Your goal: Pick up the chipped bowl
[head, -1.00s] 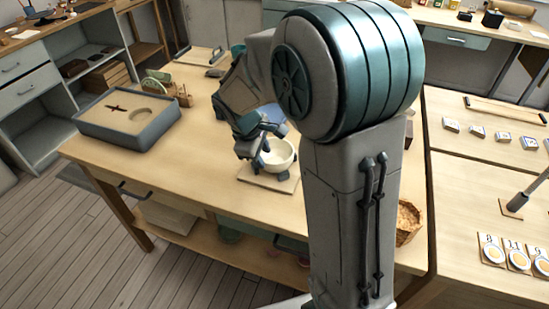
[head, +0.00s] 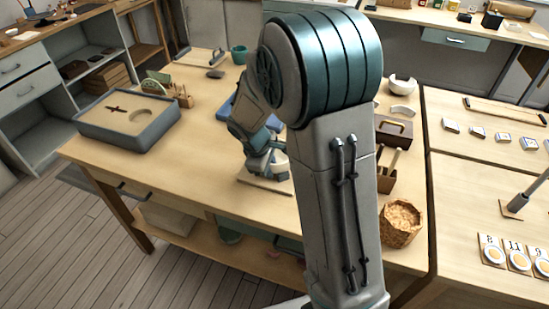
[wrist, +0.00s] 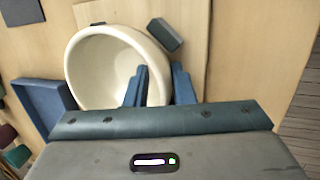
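A cream bowl (wrist: 88,65) fills the upper left of the wrist view; I see no clear chip in the part that shows. In the head view the same bowl (head: 281,168) is mostly hidden behind my gripper (head: 262,163) and arm. It rests on a wooden board (head: 262,184) with small dark blocks beside it. In the wrist view the two blue fingers of my gripper (wrist: 158,88) are apart, one over the bowl's inside and one outside its right wall. The rim lies between them. I cannot tell whether either finger touches it.
A second white bowl (head: 402,83) and a curved white piece (head: 403,110) are at the table's back right. A blue-grey sand tray (head: 128,120) is at the left. A wooden toolbox (head: 394,130) and a basket (head: 401,222) stand right of my arm.

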